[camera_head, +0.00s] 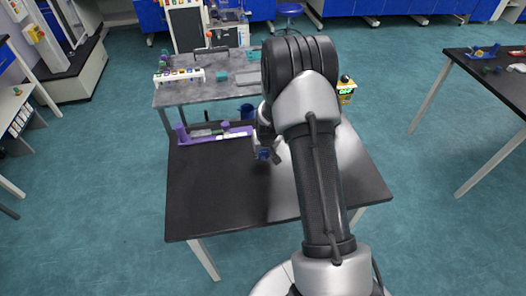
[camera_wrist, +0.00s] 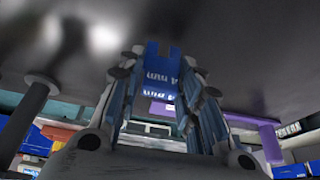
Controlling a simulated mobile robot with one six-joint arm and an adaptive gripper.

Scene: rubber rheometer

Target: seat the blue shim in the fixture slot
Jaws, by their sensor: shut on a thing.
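My gripper (camera_head: 265,150) is over the middle of the black table, partly behind my arm. It is shut on the blue shim (camera_wrist: 162,60), which shows between the two fingertips in the wrist view, with pale markings and a notched edge. In the head view only a small blue part (camera_head: 263,155) shows at the fingertips. A purple fixture (camera_head: 203,137) lies at the far left edge of the black table, left of my gripper and apart from it. A purple part also shows at the right of the wrist view (camera_wrist: 250,122). I cannot make out the slot.
The black table (camera_head: 225,200) is clear in front and left of my gripper. Behind it a grey bench (camera_head: 190,93) holds a white rack (camera_head: 180,75) with several coloured items. A second dark table (camera_head: 490,80) stands at the right. A yellow-labelled item (camera_head: 346,92) shows behind my arm.

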